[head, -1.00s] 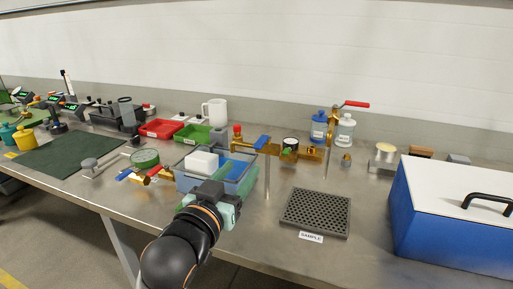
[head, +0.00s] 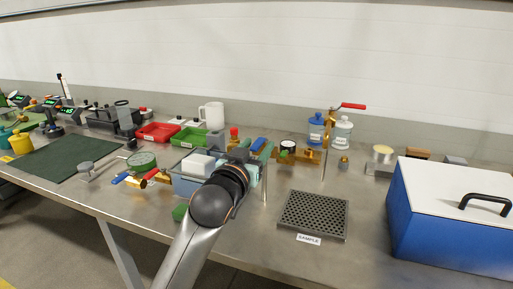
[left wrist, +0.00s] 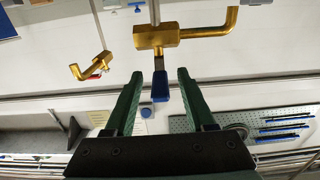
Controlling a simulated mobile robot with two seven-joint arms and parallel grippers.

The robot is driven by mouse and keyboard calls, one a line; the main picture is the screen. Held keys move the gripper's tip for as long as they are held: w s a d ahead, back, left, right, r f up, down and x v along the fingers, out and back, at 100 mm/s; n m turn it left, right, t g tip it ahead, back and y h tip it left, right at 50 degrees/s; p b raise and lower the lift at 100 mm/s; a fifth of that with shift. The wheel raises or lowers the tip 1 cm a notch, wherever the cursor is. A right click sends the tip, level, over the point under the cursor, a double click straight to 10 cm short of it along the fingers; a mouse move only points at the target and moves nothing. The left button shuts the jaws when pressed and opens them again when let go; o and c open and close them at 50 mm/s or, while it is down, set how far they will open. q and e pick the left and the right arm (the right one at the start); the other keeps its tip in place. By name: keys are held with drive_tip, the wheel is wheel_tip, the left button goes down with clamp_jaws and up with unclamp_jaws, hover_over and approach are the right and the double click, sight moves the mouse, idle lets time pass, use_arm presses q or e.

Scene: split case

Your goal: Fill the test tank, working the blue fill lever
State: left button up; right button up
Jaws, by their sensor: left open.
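The blue fill lever (head: 258,145) sits on a brass valve on a thin post, partly hidden by my left gripper. In the left wrist view the blue handle (left wrist: 160,90) hangs from the brass valve body (left wrist: 170,36) and appears between the green fingers. My left gripper (head: 254,153) is open at the lever; its fingers (left wrist: 160,76) stand apart on either side of the handle, and contact is not clear. The clear tank (head: 184,187) stands behind my left arm, with a white block (head: 197,164) at it; its contents are mostly hidden. My right gripper is not seen.
A perforated sample tray (head: 313,215) lies right of the lever. A blue case with a white lid (head: 450,215) fills the right side. Another blue-handled brass valve (head: 130,180) lies left of the tank. A red-handled tap (head: 345,107) stands behind.

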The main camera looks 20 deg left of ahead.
use_arm(q)
clamp_jaws()
idle(0.4)
idle(1.0)
